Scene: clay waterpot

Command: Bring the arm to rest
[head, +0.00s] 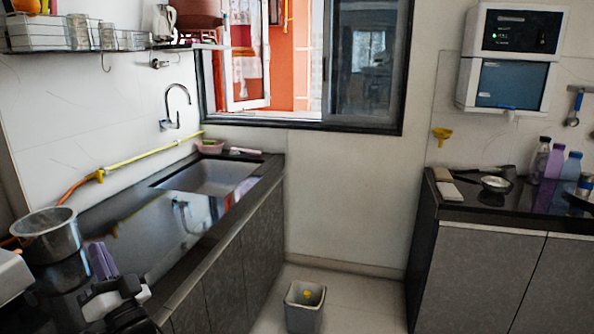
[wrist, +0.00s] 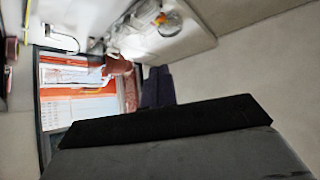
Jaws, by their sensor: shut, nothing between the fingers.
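My gripper (head: 101,248) is at the lower left of the head view, above the near end of the dark counter. Its purple fingers point up and are shut with nothing between them. In the wrist view the purple fingers (wrist: 157,72) show side by side behind the dark gripper body, which fills the lower part. A reddish-brown clay pot (head: 198,8) sits on the wall shelf at the top of the head view, well apart from my gripper. It also shows in the wrist view (wrist: 118,65), which is turned on its side.
A metal pot (head: 44,238) stands close to the left of my gripper. The counter (head: 150,245) with a sink (head: 208,177) runs toward the window. A grey bin (head: 305,306) stands on the floor. A second counter (head: 470,212) with bottles is at right. Open floor lies between.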

